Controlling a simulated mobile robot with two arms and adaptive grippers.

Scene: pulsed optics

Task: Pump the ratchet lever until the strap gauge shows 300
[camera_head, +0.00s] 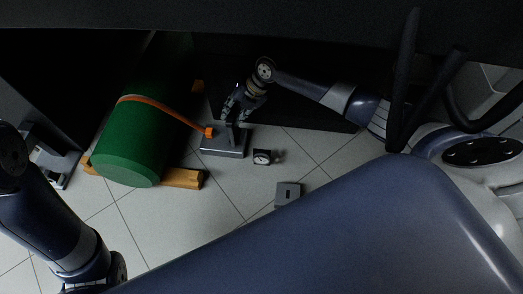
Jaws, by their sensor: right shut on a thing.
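The ratchet (224,148) is a grey block on the floor, right of a green cylinder. An orange strap (160,107) runs over the cylinder to an orange piece at the ratchet. My right gripper (231,117) is above the ratchet and shut on its lever, which is mostly hidden by the fingers. The strap gauge (262,157) is a small dark box with a white dial, just right of the ratchet. Its reading is too small to tell. My left arm comes in at the left, and its gripper is not in view.
The green cylinder (130,150) lies on wooden bearers (182,179). A small grey block (287,193) with a dark mark sits on the floor below the gauge. Dark panels close off the back.

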